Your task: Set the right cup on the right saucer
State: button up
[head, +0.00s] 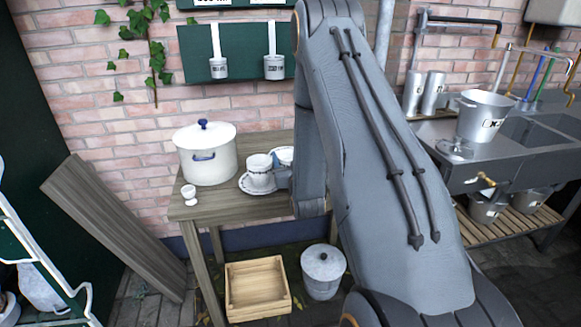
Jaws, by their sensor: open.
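A white cup with a dark pattern (259,172) stands upright at the right part of the wooden table. A white patterned saucer (246,187) shows under and around it; I cannot tell if the cup is seated fully on it. A second white and blue piece of crockery (284,155) sits behind to the right, partly hidden by my arm, so I cannot tell whether it is a cup or a saucer. My gripper (282,180) is open, close to the right side of the patterned cup. Most of it is hidden behind my arm, and contact with the cup cannot be told.
A large white lidded pot (207,160) and a small white egg cup (189,194) stand left on the wooden table (225,207). A wooden crate (256,287) and a grey lidded bin (323,270) are below. A metal bucket (484,116) stands at the sink on the right.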

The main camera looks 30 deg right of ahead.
jog(key=shift+w+d, duration=0.2)
jog(key=shift+w, duration=0.45)
jog(key=c, duration=0.8)
notch_tip(320, 180, up, 10)
jog(key=b, duration=0.1)
